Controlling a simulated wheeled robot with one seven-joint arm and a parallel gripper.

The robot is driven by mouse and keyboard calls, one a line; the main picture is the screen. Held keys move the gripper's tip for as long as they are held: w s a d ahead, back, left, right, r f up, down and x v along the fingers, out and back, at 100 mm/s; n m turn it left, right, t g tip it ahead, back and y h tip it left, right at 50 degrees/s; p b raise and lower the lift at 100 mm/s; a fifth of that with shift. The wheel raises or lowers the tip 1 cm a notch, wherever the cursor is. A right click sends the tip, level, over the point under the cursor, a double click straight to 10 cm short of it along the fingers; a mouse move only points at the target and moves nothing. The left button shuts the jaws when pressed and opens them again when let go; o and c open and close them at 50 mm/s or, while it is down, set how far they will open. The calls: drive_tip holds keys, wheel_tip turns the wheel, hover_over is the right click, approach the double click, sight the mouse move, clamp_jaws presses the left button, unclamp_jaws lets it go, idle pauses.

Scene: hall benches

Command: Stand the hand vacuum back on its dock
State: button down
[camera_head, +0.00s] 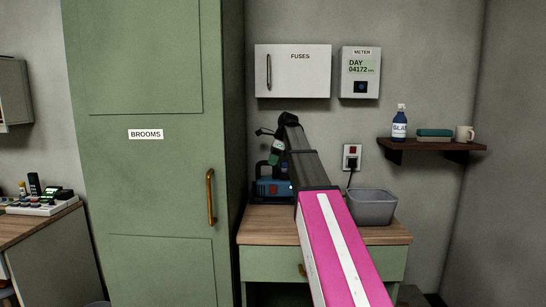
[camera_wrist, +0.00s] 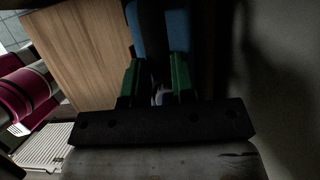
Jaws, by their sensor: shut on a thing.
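A blue body with a dark handle and small red marks, which looks like the hand vacuum (camera_head: 271,190), is at the back left of the wooden bench top. My gripper (camera_head: 275,158) is just above it, at the end of my arm. In the wrist view its green fingers (camera_wrist: 156,82) are shut on a dark part, seemingly the handle, with the vacuum's blue body (camera_wrist: 177,32) beyond. I cannot tell whether the vacuum touches the bench. I cannot make out the dock; my arm covers part of the bench.
A grey bin (camera_head: 371,207) stands at the right of the bench (camera_head: 262,225). Above it a plug and cord sit in a wall socket (camera_head: 352,157). A shelf (camera_head: 432,146) holds a spray bottle, a green item and a mug. A tall green broom cabinet (camera_head: 150,190) closes off the left.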

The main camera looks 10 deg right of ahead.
drive_tip(key=shift+f, duration=0.3)
drive_tip(key=c, duration=0.9)
unclamp_jaws()
drive_tip(key=shift+o, duration=0.2)
drive_tip(key=v, duration=1)
drive_tip(key=shift+r, duration=0.4)
drive_tip(key=shift+s+d, duration=0.1)
